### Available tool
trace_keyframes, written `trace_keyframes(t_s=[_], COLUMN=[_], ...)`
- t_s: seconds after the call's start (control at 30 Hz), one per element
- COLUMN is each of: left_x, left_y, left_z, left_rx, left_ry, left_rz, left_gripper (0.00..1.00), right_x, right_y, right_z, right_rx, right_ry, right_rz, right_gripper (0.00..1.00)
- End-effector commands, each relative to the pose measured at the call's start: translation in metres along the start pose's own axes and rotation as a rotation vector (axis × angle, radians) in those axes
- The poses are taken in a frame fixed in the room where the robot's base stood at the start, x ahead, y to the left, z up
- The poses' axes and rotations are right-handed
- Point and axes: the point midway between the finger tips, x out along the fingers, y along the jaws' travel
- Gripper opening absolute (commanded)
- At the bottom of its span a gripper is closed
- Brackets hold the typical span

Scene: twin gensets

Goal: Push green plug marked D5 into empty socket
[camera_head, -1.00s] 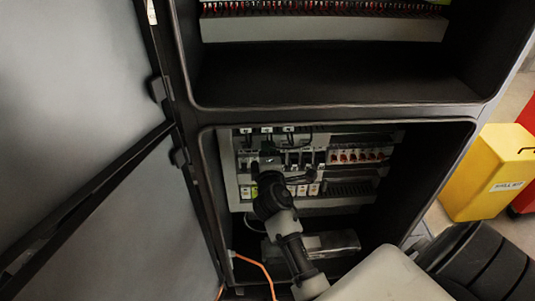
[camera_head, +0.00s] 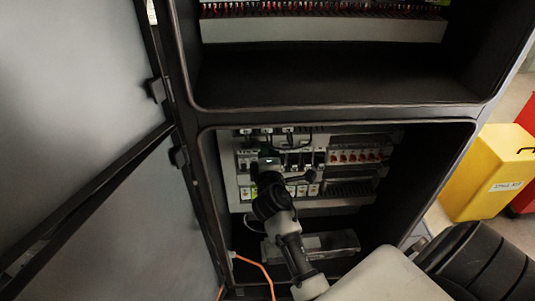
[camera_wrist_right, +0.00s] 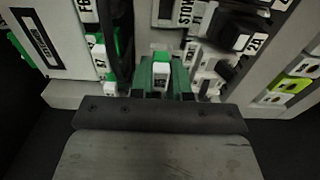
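A green plug (camera_wrist_right: 160,74) with a white label shows at the centre of the right wrist view, right in front of my right gripper. Its marking is too small to read. My right gripper (camera_head: 268,168) is inside the lower cabinet bay, close to the row of devices. In the right wrist view its dark front edge (camera_wrist_right: 160,118) crosses the picture just below the plug; the fingertips do not show clearly, so I cannot tell whether they hold it. An empty socket cannot be made out. My left gripper is not in view.
Other green and white plugs (camera_wrist_right: 103,60) stand left of the green plug, beside a dark cable. Dark labelled breakers (camera_wrist_right: 235,38) are at its right. The open door (camera_head: 110,230) is left of the bay. A yellow box (camera_head: 487,175) stands outside at right.

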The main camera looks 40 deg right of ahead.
Motion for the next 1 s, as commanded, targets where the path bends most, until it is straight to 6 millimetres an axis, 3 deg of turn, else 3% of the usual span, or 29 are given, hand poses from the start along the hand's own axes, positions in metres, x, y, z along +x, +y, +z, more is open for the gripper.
trace_keyframes(t_s=[1.0], left_x=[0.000], left_y=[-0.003], left_z=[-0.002], left_rx=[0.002], left_ry=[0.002], left_rz=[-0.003], left_gripper=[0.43], right_x=[-0.014], right_y=[0.000], right_z=[0.000], right_rx=[-0.001], right_ry=[0.001], right_rz=[0.000], right_gripper=[0.00])
